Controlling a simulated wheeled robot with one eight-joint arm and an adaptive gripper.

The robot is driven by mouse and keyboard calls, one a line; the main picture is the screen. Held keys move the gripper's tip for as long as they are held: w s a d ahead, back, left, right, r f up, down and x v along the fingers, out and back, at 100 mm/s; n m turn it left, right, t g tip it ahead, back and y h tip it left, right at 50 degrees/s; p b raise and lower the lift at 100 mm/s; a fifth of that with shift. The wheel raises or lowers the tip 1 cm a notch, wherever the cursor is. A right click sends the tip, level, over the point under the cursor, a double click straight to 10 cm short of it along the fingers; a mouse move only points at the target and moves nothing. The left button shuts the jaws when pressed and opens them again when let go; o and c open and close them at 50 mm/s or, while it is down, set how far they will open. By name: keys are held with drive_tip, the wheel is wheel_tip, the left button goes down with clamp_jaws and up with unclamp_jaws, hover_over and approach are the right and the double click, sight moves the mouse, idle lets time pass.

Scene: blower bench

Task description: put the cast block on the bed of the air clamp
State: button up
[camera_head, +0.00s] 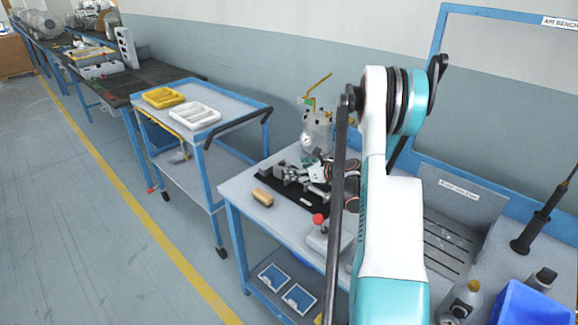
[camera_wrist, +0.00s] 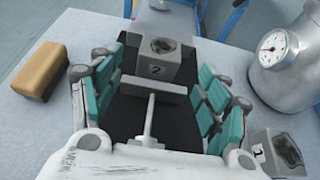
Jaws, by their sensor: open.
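My gripper (camera_wrist: 160,72) is open, its teal-padded fingers apart and pointing down over a dark plate. A grey block marked 2 (camera_wrist: 155,70), with a dark recessed face, shows between and just beyond the fingertips. A pale crossbar with a rod (camera_wrist: 150,112) lies nearer, between the fingers. These look like air clamp parts, but I cannot tell which one is the cast block. A similar grey block marked 1 (camera_wrist: 262,150) is right of the right finger, partly cut off. In the head view the black clamp base (camera_head: 270,184) is on the bench, partly hidden by my arm.
A tan block (camera_wrist: 45,70) lies left of my gripper and shows in the head view (camera_head: 263,197). A metal vessel with a gauge (camera_wrist: 290,60) stands close on the right. A red knob (camera_head: 318,219) is at the bench front. A cart with trays (camera_head: 190,112) stands left.

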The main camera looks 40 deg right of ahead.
drive_tip(key=shift+v, duration=1.55)
